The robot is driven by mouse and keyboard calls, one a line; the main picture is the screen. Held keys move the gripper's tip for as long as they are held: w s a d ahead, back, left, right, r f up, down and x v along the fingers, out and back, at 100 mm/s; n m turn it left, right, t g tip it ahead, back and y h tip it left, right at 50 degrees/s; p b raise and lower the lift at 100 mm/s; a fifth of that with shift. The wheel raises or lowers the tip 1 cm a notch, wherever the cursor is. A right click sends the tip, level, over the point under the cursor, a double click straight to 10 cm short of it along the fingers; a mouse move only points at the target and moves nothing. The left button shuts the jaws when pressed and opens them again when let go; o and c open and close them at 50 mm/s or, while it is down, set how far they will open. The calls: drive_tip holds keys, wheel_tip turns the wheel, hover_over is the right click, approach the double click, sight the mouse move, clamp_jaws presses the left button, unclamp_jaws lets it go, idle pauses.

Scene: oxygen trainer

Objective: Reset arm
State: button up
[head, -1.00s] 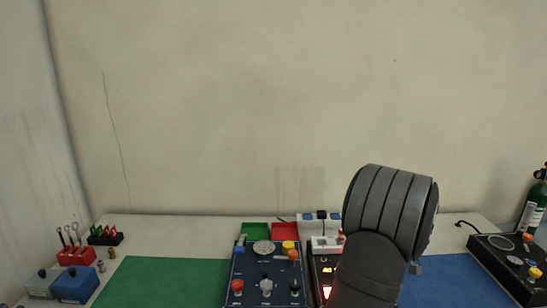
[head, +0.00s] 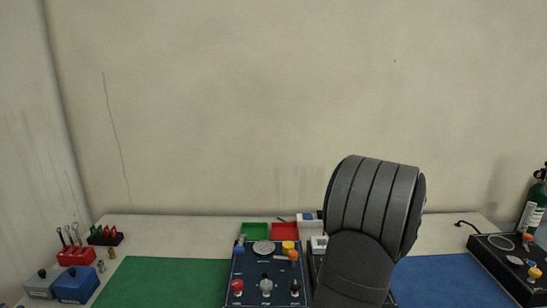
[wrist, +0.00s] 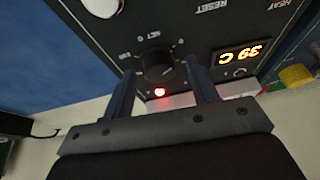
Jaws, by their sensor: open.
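My gripper (wrist: 160,70) shows in the wrist view with its two dark fingers apart. It is over a black control panel (wrist: 195,28) with a round black knob (wrist: 158,66) between or just beyond the fingertips; I cannot tell whether they touch it. The panel has an amber display (wrist: 239,54) that appears upside down and seems to read 39 C, a lit red lamp (wrist: 160,92) and upside-down lettering, including RESET. In the head view my arm hides the gripper and most of this panel.
A blue control panel (head: 266,272) with several knobs stands left of my arm, beside a green mat (head: 165,280). A blue mat (head: 445,280) lies to the right. Farther right are a black gauge box (head: 505,262) and a green bottle (head: 537,200). Red and green bins (head: 285,231) sit behind.

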drive_tip(key=shift+a+m+h, duration=0.1)
drive_tip(key=shift+m+h, duration=0.8)
drive_tip(key=shift+m, duration=1.3)
drive_tip(key=shift+m+g+h, duration=0.4)
drive_tip(key=shift+m+h, duration=0.3)
drive_tip(key=shift+m, duration=1.3)
drive_tip(key=shift+m, duration=0.3)
